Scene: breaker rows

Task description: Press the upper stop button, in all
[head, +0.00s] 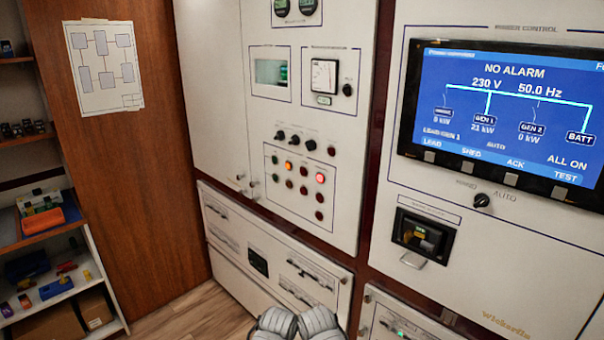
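A white cabinet panel stands in the middle of the head view, with a boxed group of small buttons and lamps (297,186). One red lamp or button (320,178) in its right column is lit. Two dark red buttons, an upper one (320,197) and a lower one (319,215), sit below it. Another dark red button (331,151) is just above the box. The labels are too small to read, so I cannot tell which is the upper stop button. Neither gripper can be made out; only grey ribbed parts of mine show at the bottom edge, apart from the panel.
A blue display (503,120) on the right reads NO ALARM. Below it are a rotary switch (482,201) and a breaker (423,235) in a black frame. A shelf (88,268) with loose items stands at left. Wooden floor (200,318) shows in front.

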